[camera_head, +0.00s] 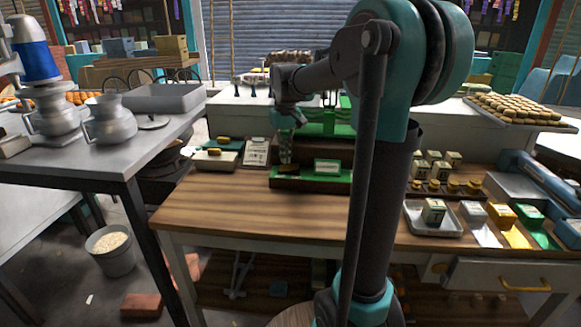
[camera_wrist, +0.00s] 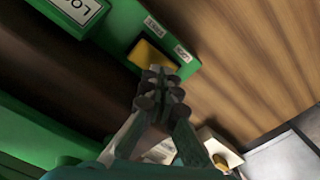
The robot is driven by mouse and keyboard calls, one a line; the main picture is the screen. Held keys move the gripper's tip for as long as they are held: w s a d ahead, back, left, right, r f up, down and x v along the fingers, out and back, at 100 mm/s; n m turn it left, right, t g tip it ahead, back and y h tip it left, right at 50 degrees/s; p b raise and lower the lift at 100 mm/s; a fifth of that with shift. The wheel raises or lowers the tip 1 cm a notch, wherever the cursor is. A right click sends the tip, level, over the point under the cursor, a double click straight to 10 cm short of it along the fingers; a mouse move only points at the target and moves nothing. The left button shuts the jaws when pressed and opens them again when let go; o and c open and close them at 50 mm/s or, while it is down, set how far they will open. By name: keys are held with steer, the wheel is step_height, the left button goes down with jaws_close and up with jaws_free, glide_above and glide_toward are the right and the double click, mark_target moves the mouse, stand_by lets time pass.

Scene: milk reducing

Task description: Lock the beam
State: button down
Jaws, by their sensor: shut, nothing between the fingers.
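A green and dark brown device stands at the back of the wooden table. Its low green front (camera_head: 312,184) carries a pale label (camera_head: 327,166) and a small dull yellow part. I cannot clearly make out a beam; my arm hides part of the device's right side.
A small tray with a yellow item (camera_head: 214,160) and a paper card (camera_head: 257,152) lie left of the device. To the right are a metal tray (camera_head: 433,222), several small boxes and a blue tool (camera_head: 545,180). The front left tabletop (camera_head: 235,212) is clear.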

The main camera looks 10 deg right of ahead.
mark_target(286, 166)
steer(key=shift+r, duration=2.8)
